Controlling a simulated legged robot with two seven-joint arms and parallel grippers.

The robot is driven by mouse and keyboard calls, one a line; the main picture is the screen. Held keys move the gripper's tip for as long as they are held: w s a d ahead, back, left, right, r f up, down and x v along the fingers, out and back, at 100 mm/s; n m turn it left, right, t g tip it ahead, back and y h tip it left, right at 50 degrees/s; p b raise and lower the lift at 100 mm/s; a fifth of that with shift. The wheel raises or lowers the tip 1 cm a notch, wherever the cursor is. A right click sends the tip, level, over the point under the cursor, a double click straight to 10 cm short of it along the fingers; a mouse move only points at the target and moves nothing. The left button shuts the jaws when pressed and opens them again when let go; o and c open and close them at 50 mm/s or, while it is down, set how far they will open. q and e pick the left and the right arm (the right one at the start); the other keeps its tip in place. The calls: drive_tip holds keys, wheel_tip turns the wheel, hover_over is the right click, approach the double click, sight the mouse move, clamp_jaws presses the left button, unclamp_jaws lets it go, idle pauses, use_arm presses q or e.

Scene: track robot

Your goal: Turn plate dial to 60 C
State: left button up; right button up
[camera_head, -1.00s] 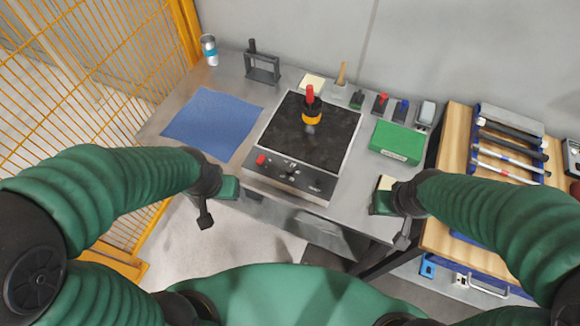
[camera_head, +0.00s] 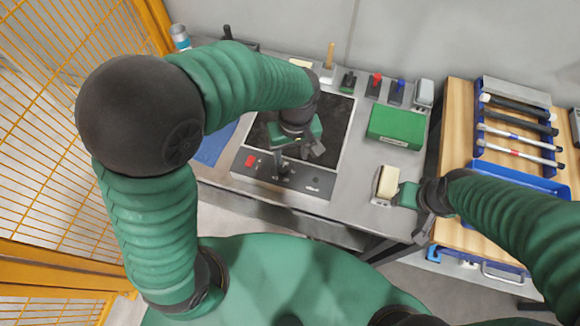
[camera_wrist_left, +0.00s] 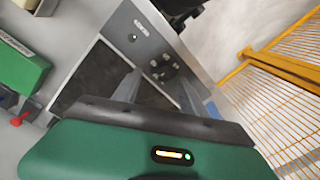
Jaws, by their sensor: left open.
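The hot plate (camera_head: 344,125) has a dark top and a grey front panel (camera_head: 314,187) with a red button (camera_head: 250,161) and small dials. My left gripper (camera_head: 283,170) is over the panel, pointing down and open. In the left wrist view, a black dial (camera_wrist_left: 166,69) on the panel shows beyond and between the fingers of the left gripper (camera_wrist_left: 160,88); I cannot tell if they touch it. Dial markings are too small to read. My right gripper (camera_head: 422,228) hangs near the table's front edge at right; its jaws are unclear.
A green box (camera_head: 396,126) sits right of the plate, with a pale block (camera_head: 387,182) in front. Red-topped and blue-topped items (camera_head: 397,90) stand behind. A blue cloth (camera_head: 212,146) lies left, partly hidden. An orange mesh fence (camera_head: 60,120) bounds the left.

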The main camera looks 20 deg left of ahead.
sight(284, 170)
use_arm(q)
drive_tip(key=f, duration=0.1)
drive_tip(key=a+f, duration=0.1)
drive_tip(key=f, duration=0.3)
drive_tip(key=shift+w+a+f, duration=0.15)
drive_tip(key=shift+w+a, duration=0.05)
drive_tip(key=shift+a, duration=0.2)
drive_tip(key=f, duration=0.1)
drive_tip(key=a+f, duration=0.1)
drive_tip(key=shift+s+a+f+b, duration=0.25)
drive_tip(key=shift+a+f+b, duration=0.05)
drive_tip(key=shift+f+b, duration=0.1)
drive_tip(key=shift+a+f+h, duration=0.1)
drive_tip(key=shift+f+h, duration=0.2)
drive_tip(key=shift+d+f, duration=0.1)
drive_tip(key=shift+d, duration=1)
drive_tip(key=shift+c, duration=1.9)
drive_tip(key=shift+a, duration=0.7)
clamp_jaws()
drive_tip(key=shift+d, duration=0.3)
use_arm(e)
drive_tip(key=shift+w+a+f, duration=0.1)
drive_tip(key=shift+a+f, duration=0.3)
drive_tip(key=shift+a, duration=0.4)
